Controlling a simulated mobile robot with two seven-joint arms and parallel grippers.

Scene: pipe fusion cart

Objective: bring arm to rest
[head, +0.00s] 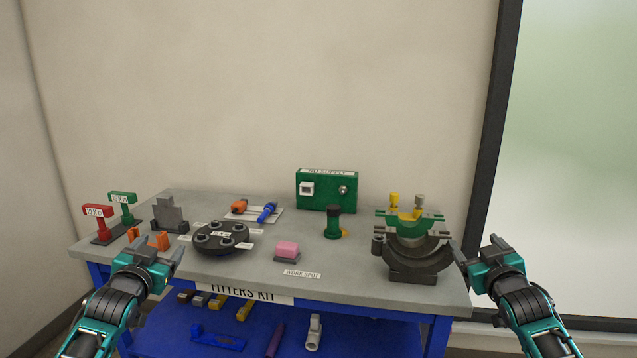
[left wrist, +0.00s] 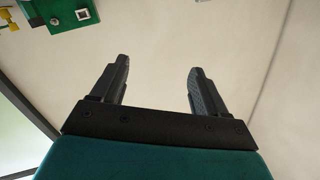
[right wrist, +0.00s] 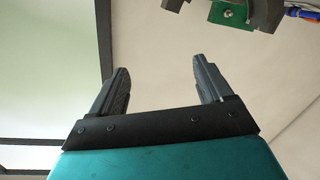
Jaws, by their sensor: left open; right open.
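My left gripper (head: 158,256) is at the front left of the cart, in front of the orange pieces, with its fingers apart. In the left wrist view its two fingers (left wrist: 158,85) are spread with nothing between them. My right gripper (head: 476,255) is at the right end of the cart, beside the clamp fixture, with its fingers apart. In the right wrist view its fingers (right wrist: 160,88) are spread and empty.
The grey cart top (head: 340,278) carries a clamp fixture (head: 413,258), a green supply box (head: 327,190), a round black holder (head: 224,240), a pink block (head: 288,249), red (head: 97,211) and green stands (head: 123,199). The blue lower shelf (head: 262,335) holds several parts.

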